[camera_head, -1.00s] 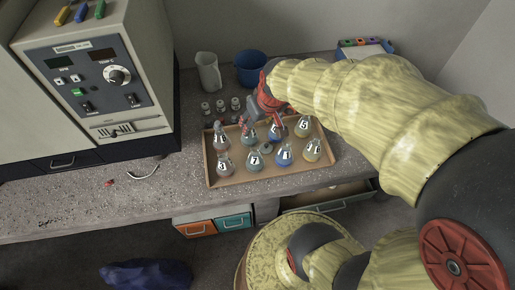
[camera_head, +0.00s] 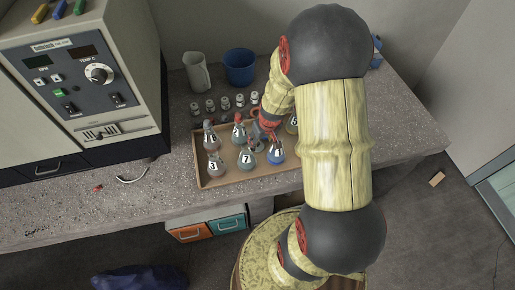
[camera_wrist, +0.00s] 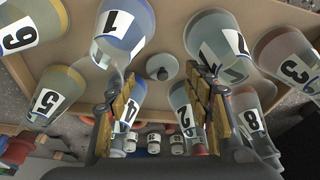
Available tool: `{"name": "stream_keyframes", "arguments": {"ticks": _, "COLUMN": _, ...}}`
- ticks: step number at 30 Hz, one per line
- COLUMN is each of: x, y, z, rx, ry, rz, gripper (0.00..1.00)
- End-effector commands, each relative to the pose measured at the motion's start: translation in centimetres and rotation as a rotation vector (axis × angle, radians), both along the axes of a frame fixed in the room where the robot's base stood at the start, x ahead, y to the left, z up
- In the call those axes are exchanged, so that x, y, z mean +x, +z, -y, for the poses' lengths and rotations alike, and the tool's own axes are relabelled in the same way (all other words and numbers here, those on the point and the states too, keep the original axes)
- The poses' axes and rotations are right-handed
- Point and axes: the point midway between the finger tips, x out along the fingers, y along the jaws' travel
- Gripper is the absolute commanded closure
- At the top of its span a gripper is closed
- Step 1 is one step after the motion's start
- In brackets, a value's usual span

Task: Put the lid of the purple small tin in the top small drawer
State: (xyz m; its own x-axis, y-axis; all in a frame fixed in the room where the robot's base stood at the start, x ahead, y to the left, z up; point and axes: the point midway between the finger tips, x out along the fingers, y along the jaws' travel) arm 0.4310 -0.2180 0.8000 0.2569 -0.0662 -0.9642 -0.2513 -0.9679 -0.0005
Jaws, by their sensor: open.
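A small grey round lid with a centre knob (camera_wrist: 162,67) lies flat on the tray among the flasks in the wrist view. I cannot tell whether it belongs to the purple small tin. I cannot make out a purple tin. My gripper (camera_wrist: 166,88) is open, its two padded fingers apart, with the lid showing between and just beyond their tips. In the head view my gripper (camera_head: 262,132) is low among the flasks, partly hidden by my arm. Two small drawer fronts, orange (camera_head: 190,233) and teal (camera_head: 228,224), look closed under the bench edge.
Numbered flasks, such as flask 7 (camera_head: 247,160) and flask 3 (camera_head: 213,165), stand close around my gripper on the tray (camera_head: 207,186). Small bottles (camera_head: 210,106), a grey jug (camera_head: 196,72) and a blue cup (camera_head: 240,68) stand behind. A control cabinet (camera_head: 75,85) is left.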

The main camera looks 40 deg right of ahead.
Motion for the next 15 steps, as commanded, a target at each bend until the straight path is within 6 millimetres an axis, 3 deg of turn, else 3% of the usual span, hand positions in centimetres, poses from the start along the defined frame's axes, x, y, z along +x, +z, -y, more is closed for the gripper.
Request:
{"name": "stream_keyframes", "arguments": {"ticks": 5, "x": 0.5, "y": -0.9, "z": 0.1, "rx": -0.001, "ry": 0.001, "rz": 0.002, "gripper": 0.48}}
{"name": "stream_keyframes", "arguments": {"ticks": 15, "x": 2.4, "y": -5.0, "z": 0.2, "rx": 0.000, "ry": 0.000, "rz": 0.000, "gripper": 0.48}}
